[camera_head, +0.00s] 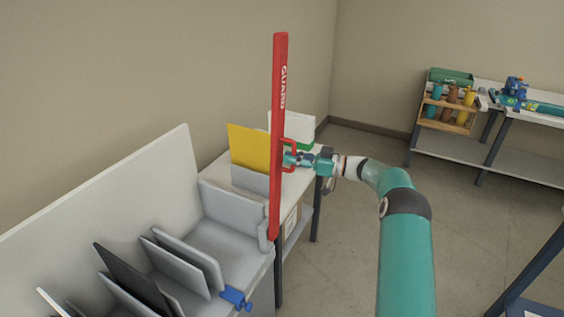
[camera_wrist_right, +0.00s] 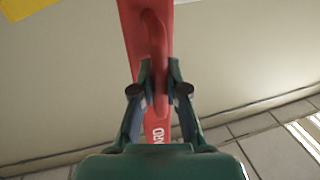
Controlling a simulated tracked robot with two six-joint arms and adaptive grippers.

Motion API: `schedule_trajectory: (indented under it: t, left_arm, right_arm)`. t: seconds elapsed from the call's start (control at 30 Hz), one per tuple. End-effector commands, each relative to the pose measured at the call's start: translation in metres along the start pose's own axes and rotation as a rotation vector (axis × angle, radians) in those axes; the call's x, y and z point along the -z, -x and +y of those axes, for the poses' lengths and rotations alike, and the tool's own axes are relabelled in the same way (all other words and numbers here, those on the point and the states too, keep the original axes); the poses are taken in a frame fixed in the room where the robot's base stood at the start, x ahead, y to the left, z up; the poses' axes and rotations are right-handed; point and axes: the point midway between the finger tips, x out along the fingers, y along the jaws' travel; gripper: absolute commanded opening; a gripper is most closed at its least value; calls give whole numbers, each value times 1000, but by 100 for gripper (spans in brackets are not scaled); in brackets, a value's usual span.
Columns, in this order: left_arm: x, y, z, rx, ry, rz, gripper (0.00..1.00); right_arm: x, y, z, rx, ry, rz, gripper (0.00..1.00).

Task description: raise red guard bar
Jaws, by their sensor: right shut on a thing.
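The red guard bar (camera_head: 279,120) stands upright at the right end of the grey machine in the head view, with white "GUARD" lettering near its top. Its lower end meets the machine's corner. A red handle (camera_head: 289,143) sticks out from its right side. My right gripper (camera_head: 290,159) is at this handle. In the right wrist view the bar (camera_wrist_right: 134,30) runs up the picture, and the fingers (camera_wrist_right: 160,85) are shut on its handle (camera_wrist_right: 157,40). My left gripper is not in view.
The grey machine (camera_head: 222,238) holds several upright plates, with a blue clamp (camera_head: 236,298) at its front edge. Behind the bar, a table carries a yellow sheet (camera_head: 249,148) and white sheets. A workbench (camera_head: 490,160) with bottles stands far right. The floor between is clear.

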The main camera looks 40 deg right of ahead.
Motion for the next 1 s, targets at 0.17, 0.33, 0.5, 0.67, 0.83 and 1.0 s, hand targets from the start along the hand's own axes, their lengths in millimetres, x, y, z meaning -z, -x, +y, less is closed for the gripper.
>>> schedule_trajectory:
  t: [0.17,0.33,0.5,0.67,0.83,1.0]
  left_arm:
    - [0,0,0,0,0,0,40]
    - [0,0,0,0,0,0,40]
    - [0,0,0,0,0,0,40]
    - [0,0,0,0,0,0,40]
    - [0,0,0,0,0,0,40]
    - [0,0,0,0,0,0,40]
  right_arm:
    - [-4,7,7,-18,-19,-1,0]
    - [-3,9,8,-24,-19,0,0]
    - [-2,9,8,-25,-18,1,21]
    - [-2,8,7,-21,-16,1,39]
    - [-1,8,6,-18,-14,2,39]
    - [-1,11,6,-18,-14,2,39]
